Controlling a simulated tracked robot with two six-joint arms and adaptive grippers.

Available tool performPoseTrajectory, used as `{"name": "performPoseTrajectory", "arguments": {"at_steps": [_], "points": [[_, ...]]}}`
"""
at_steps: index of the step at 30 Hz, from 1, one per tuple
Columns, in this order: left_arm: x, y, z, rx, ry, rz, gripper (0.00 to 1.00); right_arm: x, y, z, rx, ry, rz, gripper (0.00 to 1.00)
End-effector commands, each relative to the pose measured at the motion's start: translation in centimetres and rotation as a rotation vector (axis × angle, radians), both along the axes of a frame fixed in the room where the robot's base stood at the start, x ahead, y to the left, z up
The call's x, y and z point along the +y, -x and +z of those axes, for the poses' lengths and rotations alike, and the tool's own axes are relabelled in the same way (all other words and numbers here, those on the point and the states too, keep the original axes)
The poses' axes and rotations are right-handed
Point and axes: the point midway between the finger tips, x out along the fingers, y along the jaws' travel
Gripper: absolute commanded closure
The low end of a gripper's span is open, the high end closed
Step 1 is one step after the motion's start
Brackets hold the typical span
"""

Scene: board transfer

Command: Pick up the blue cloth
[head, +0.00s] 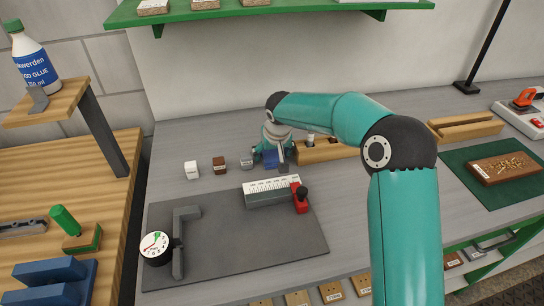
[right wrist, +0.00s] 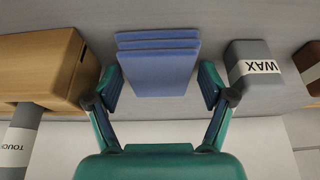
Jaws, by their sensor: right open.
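The blue cloth (right wrist: 157,72) shows in the right wrist view as a folded stack of flat layers on the grey bench top. In the head view the cloth (head: 270,159) is a small blue patch, partly hidden by my right gripper. My right gripper (head: 271,154) reaches down over it. In the right wrist view my right gripper (right wrist: 159,88) is open, with one finger on each side of the cloth and a visible gap on both sides. It holds nothing. My left gripper is not in view.
A wooden block (head: 325,150) stands on the other side. A steel scale block (head: 270,191) lies in front, on a dark mat (head: 240,240).

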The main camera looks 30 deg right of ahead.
Motion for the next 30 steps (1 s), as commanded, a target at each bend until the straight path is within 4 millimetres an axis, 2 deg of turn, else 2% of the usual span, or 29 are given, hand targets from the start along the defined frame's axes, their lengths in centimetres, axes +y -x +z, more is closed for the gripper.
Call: {"name": "performPoseTrajectory", "arguments": {"at_steps": [8, 16, 24, 28, 30], "points": [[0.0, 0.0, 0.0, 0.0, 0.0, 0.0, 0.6, 0.0, 0.0, 0.0, 0.0, 0.0, 0.0, 0.19], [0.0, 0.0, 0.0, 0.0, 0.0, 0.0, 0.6, 0.1, 0.0, 0.0, 0.0, 0.0, 0.001, 0.61], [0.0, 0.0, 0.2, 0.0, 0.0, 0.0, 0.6, 0.1, 0.0, 0.2, 0.0, -0.001, 0.001, 0.61], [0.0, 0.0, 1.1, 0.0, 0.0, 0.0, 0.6, 0.1, -0.1, 1.0, -0.001, 0.0, 0.001, 0.61], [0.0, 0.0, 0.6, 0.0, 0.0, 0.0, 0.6, 0.1, -0.2, 1.9, -0.005, 0.002, 0.001, 0.61]]}}
